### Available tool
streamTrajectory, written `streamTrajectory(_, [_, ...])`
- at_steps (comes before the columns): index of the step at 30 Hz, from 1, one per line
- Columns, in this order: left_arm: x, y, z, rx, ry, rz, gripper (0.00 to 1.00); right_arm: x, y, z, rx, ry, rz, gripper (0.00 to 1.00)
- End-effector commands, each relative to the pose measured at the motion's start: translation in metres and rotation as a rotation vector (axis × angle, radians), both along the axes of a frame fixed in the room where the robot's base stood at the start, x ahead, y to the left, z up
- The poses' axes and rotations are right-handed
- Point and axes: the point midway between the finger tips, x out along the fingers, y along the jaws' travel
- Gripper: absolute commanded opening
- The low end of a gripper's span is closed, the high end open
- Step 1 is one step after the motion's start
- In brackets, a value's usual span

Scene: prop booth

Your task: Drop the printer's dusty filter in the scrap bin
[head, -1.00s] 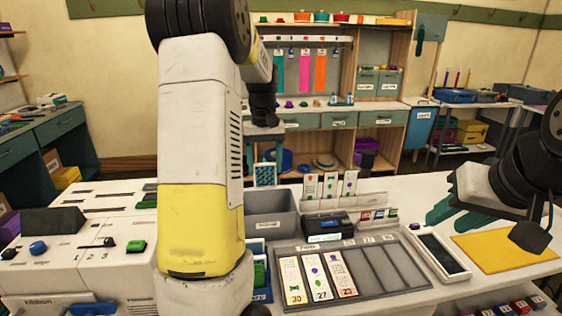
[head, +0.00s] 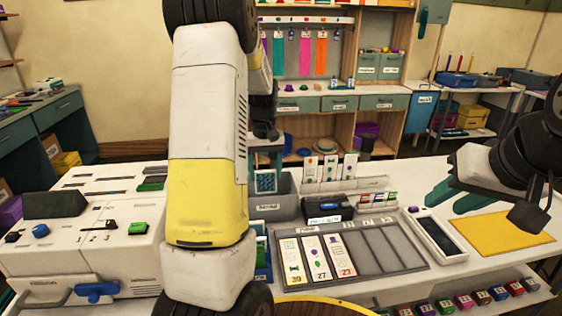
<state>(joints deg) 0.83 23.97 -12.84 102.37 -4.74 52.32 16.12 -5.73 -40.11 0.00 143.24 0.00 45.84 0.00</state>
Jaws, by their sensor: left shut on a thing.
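My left gripper (head: 267,158) points down behind my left forearm, which hides part of it. It is shut on the filter (head: 266,182), a small dark panel with a pale grid pattern. The filter hangs upright at the mouth of a grey open bin (head: 287,206) with a label on its front, too small to read. I cannot tell whether the filter's lower edge is below the bin's rim. The white printer (head: 125,248) stands at the left, partly hidden by my forearm. My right gripper (head: 459,199) is open and empty over the counter's right side.
Right of the bin are a small black device (head: 325,209) and a card rack (head: 322,170). A grey tray (head: 400,248) with three cards lies in front. A tablet (head: 437,235) and yellow mat (head: 503,239) lie at the right. A round wooden edge (head: 318,304) shows at the bottom.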

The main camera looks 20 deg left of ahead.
Motion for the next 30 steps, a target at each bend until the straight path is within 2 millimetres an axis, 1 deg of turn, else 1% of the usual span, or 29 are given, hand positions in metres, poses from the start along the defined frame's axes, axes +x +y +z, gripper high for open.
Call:
streamTrajectory(4, [0.000,0.000,-0.004,0.000,0.000,0.000,0.48,0.000,0.000,0.000,0.000,0.000,0.000,0.36])
streamTrajectory(12, [0.000,0.000,-0.004,0.000,0.000,0.000,0.48,0.000,0.000,0.000,0.000,0.000,0.000,0.36])
streamTrajectory(13, [0.000,0.000,-0.004,0.000,0.000,0.000,0.67,0.000,0.000,0.000,0.000,0.000,0.000,0.36])
streamTrajectory(16, [0.000,0.000,-0.004,0.000,0.000,0.000,0.87,0.000,0.000,0.000,0.000,0.000,0.000,0.36])
streamTrajectory(17, [0.000,0.000,-0.004,0.000,0.000,0.000,0.88,0.000,0.000,0.000,0.000,0.000,0.000,0.36])
streamTrajectory(26, [0.000,0.000,-0.003,0.000,-0.001,0.000,0.88,0.000,0.000,0.000,0.000,0.000,0.000,0.36])
streamTrajectory(29, [0.001,0.000,0.005,0.000,-0.002,0.000,0.88,0.000,0.000,0.000,0.000,0.000,0.000,0.36])
streamTrajectory(30, [0.001,0.000,0.011,0.000,-0.003,0.000,0.88,0.000,0.000,0.000,0.000,0.000,0.000,0.36])
